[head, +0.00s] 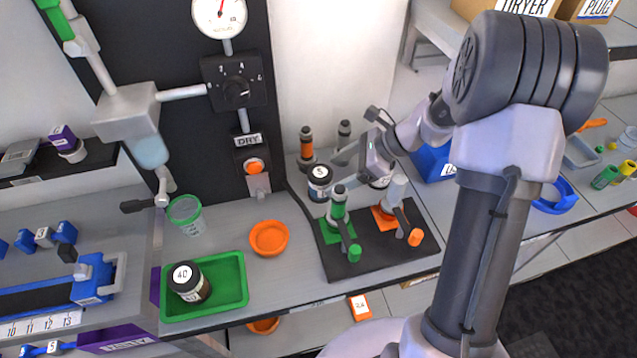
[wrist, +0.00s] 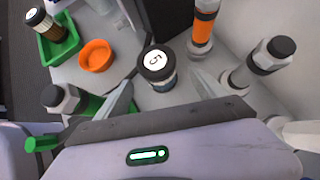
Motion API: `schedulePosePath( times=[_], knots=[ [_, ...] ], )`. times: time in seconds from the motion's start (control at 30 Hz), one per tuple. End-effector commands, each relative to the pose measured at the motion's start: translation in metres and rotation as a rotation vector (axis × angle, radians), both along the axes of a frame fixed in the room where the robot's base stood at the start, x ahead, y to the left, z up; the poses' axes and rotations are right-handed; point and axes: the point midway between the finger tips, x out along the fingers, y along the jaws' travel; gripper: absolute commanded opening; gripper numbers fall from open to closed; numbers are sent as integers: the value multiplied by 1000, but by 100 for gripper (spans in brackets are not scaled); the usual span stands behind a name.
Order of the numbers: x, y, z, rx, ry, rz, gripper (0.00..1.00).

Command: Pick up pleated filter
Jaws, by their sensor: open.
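A cylinder with a black cap marked 5 (head: 319,183) stands near the back left of the black board; its body is bluish grey. It looks like the pleated filter, but the pleats are too small to make out. In the wrist view it (wrist: 157,65) lies between and just beyond my fingertips. My gripper (wrist: 163,88) is open and empty, with one finger on each side of the cylinder's line. I cannot tell whether either finger touches it. Another black-capped cylinder, marked 40 (head: 189,281), stands in the green tray (head: 237,304) at the front left.
Orange-banded (head: 306,146) and grey-banded (head: 344,133) posts stand behind the cylinder. Green-handled (head: 338,207) and orange-handled (head: 397,190) valves stand close in front and right on the black board (head: 375,258). An orange bowl (head: 269,238) and a green cup (head: 186,214) are to the left.

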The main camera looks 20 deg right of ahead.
Motion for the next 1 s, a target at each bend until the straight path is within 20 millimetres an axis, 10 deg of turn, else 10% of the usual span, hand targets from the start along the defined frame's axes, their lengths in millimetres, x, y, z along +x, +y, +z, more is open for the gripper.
schedulePosePath(
  times=[0.27,0.57,0.9,1.0],
  knots=[
    [14,36,-41,-1,0,5,80],
    [17,41,-43,-3,-1,2,78],
    [17,41,-43,-2,-1,3,12],
    [17,41,-43,-3,-1,4,11]
  ],
)
